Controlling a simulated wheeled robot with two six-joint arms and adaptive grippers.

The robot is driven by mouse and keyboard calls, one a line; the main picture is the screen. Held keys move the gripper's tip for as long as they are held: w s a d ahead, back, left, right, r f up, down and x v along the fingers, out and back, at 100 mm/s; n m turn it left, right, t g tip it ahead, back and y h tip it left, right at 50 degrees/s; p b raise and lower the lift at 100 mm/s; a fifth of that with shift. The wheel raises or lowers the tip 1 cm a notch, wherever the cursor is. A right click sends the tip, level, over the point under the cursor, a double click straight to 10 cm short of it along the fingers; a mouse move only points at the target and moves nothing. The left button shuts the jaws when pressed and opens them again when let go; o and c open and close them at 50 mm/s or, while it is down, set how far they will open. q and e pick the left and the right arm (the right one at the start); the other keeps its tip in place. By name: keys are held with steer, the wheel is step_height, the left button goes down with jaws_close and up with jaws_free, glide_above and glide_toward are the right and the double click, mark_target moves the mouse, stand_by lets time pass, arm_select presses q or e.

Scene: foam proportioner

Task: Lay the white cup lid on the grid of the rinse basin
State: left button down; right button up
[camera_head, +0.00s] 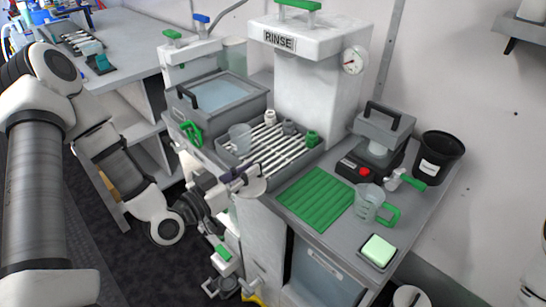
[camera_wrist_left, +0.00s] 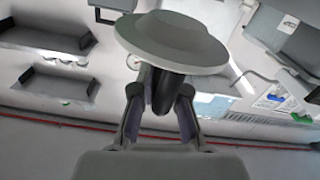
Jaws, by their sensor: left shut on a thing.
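My left gripper (camera_head: 238,178) is shut on the white cup lid (camera_head: 254,187), which shows as a pale disc just off the front edge of the rinse basin. In the left wrist view the lid (camera_wrist_left: 172,42) is a wide round disc, and its dark knob (camera_wrist_left: 163,92) sits between the fingers (camera_wrist_left: 160,108). The rinse basin's grid (camera_head: 268,152) is a row of pale bars below the RINSE housing. A clear cup (camera_head: 240,138) stands on the grid's left part. My right gripper is not in view.
Small fittings (camera_head: 288,127) and a green-topped one (camera_head: 312,138) stand at the grid's back and right. A green mat (camera_head: 316,198), a measuring jug (camera_head: 368,202) and a black bin (camera_head: 439,158) are to the right. The grid's middle is clear.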

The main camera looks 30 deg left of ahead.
arm_select(q)
steer(key=x, duration=0.1)
steer(key=p+x, duration=0.1)
steer(key=shift+w+a+f, duration=0.1)
steer(key=shift+w+a, duration=0.05)
steer(key=shift+w, duration=0.2)
steer(key=w, duration=0.3)
steer(key=w+p, duration=0.1)
steer(key=w, duration=0.3)
steer(key=w+a+f, duration=0.1)
steer(key=w, duration=0.2)
steer(key=shift+w+p, duration=0.35)
steer(key=shift+p, duration=0.05)
steer(key=f, duration=0.3)
steer(key=shift+w+f+p, duration=0.2)
steer(key=shift+w+p, duration=0.1)
steer(key=shift+p, duration=0.05)
steer(key=shift+f, duration=0.2)
steer(key=shift+f+b, duration=0.1)
steer(key=shift+b, duration=0.2)
steer(key=c, duration=1.2)
jaws_free()
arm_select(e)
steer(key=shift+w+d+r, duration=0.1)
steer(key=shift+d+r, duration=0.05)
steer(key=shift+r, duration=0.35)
